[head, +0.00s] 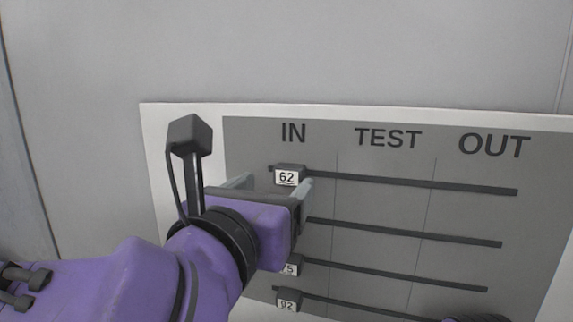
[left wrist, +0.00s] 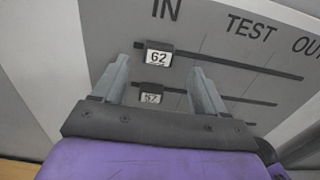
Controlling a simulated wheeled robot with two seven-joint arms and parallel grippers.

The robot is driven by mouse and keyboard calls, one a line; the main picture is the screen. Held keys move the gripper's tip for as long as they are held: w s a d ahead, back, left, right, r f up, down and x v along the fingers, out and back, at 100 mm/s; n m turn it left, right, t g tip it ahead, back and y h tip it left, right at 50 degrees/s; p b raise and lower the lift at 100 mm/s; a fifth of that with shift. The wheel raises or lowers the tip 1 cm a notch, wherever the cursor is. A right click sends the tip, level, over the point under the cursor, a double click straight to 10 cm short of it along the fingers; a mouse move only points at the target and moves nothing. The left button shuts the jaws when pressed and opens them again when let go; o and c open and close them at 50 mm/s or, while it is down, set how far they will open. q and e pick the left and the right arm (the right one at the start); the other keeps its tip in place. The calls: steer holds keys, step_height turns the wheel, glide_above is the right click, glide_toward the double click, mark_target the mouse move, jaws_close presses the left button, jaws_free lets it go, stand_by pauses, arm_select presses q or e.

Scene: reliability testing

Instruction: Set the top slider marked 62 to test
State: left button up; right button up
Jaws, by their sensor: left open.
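The top slider marked 62 (head: 287,176) sits at the left end of its slot, under the IN label, on the grey panel (head: 470,275). It also shows in the left wrist view (left wrist: 158,57), ahead of and between the two fingers. The TEST column (head: 388,138) is in the middle of the panel. My left gripper (head: 272,186) is open, with one finger to each side of slider 62; the wrist view shows the fingers (left wrist: 160,80) apart and nothing held. Whether a finger touches the slider I cannot tell. A dark rounded piece shows at the head view's bottom right; my right gripper's jaws do not.
Below the top slot (head: 430,183) run several more slots. A slider marked 57 (left wrist: 151,97) shows in the wrist view, hidden by my gripper in the head view. Sliders marked 75 (head: 290,269) and 92 (head: 288,304) sit lower left. The top slot is clear rightward.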

mark_target(287, 176)
arm_select(q)
steer(key=p+x, duration=0.1)
steer(key=x, duration=0.3)
steer(key=shift+w, duration=0.45)
steer(key=shift+w+d, duration=0.15)
arm_select(e)
step_height(287, 176, up, 2)
steer(key=shift+w+r, duration=0.1)
steer(key=shift+r, duration=0.05)
arm_select(q)
steer(key=shift+c, duration=0.3)
